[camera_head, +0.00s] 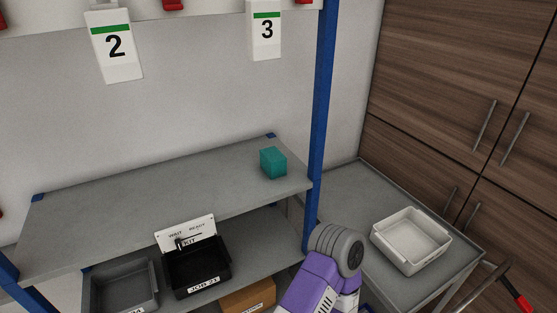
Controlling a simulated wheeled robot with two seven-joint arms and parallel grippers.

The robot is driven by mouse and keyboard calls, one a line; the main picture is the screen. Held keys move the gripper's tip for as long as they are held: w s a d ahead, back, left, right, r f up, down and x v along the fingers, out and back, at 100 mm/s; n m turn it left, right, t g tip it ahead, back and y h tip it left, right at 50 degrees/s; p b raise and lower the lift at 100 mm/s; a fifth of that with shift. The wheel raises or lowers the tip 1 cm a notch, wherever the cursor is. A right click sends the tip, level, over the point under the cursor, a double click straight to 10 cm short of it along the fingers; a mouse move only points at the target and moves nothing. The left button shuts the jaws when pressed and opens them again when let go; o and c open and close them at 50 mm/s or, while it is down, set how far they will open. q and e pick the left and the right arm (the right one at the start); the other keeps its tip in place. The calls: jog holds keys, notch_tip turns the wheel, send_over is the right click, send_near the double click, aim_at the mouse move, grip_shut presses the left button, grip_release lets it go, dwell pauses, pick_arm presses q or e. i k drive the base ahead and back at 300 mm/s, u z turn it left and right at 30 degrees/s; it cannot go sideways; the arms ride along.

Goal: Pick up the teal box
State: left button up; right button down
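The teal box (273,163) stands on the grey upper shelf (150,211), near its right end and close to the blue post. Nothing touches it, and it is in full view. A purple and grey part of my arm shows at the bottom, right of the middle, below and to the right of the teal box. No gripper fingers show in the head view.
A blue post (321,110) rises just right of the teal box. Below are a black bin (199,275), a grey bin (124,290) and a cardboard box (249,297). A white tray (411,240) sits on a grey cart at right. The upper shelf is otherwise clear.

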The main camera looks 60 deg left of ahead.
aim_at(273, 162)
jog(key=u, duration=1.95)
jog(key=k, duration=0.55)
jog(key=u, duration=0.4)
jog(key=i, duration=0.9)
jog(key=u, duration=0.3)
